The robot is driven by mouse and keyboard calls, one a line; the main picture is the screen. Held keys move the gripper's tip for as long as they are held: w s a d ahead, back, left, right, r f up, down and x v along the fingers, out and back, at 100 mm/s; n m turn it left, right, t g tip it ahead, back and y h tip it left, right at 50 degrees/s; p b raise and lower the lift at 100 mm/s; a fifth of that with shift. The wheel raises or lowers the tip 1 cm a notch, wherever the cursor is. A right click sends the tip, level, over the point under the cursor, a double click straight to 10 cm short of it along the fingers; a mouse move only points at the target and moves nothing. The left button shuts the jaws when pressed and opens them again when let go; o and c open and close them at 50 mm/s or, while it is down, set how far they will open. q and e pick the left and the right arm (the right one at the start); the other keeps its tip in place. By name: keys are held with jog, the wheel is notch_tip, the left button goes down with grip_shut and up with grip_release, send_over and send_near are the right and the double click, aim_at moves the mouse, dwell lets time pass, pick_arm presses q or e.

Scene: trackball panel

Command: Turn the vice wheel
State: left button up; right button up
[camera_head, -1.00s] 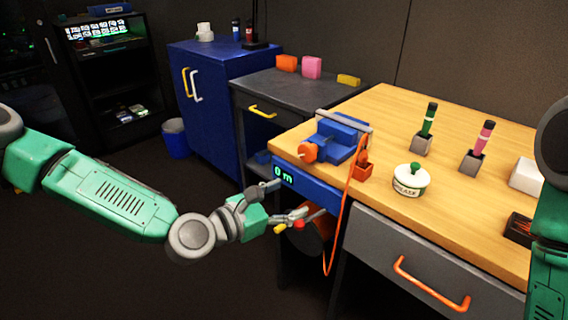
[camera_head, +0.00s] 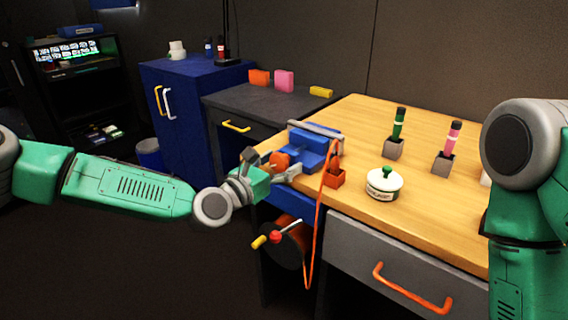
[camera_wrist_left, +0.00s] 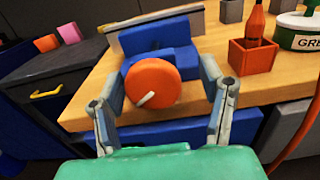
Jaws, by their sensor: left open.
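The blue vice (camera_head: 312,146) sits at the left corner of the wooden workbench. Its orange wheel (camera_wrist_left: 152,84) faces the left wrist camera, with a pale handle bar on its front. In the head view the wheel (camera_head: 280,161) is partly hidden by my gripper. My left gripper (camera_head: 272,166) is open, its fingers on either side of the wheel; the wrist view (camera_wrist_left: 166,92) shows them left and right of it. I cannot tell whether they touch it. My right arm (camera_head: 525,200) shows at the right edge, but its gripper is out of view.
An orange holder (camera_head: 334,178) and a white pot with a green lid (camera_head: 384,184) stand right of the vice. An orange cable (camera_head: 318,222) hangs over the bench front. A reel with a red and yellow crank (camera_head: 277,238) sits below. A drawer (camera_head: 350,262) is at the front.

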pick_arm(q)
jog(key=shift+w+a, duration=0.15)
jog(key=shift+w, duration=0.15)
jog(key=shift+w+a, duration=0.15)
jog(key=shift+a, duration=0.3)
jog(key=shift+d, duration=0.55)
jog(key=c, duration=1.2)
pick_arm(e)
jog(key=shift+a, duration=0.3)
pick_arm(q)
jog(key=shift+a, duration=0.1)
pick_arm(e)
jog(key=shift+a, duration=0.15)
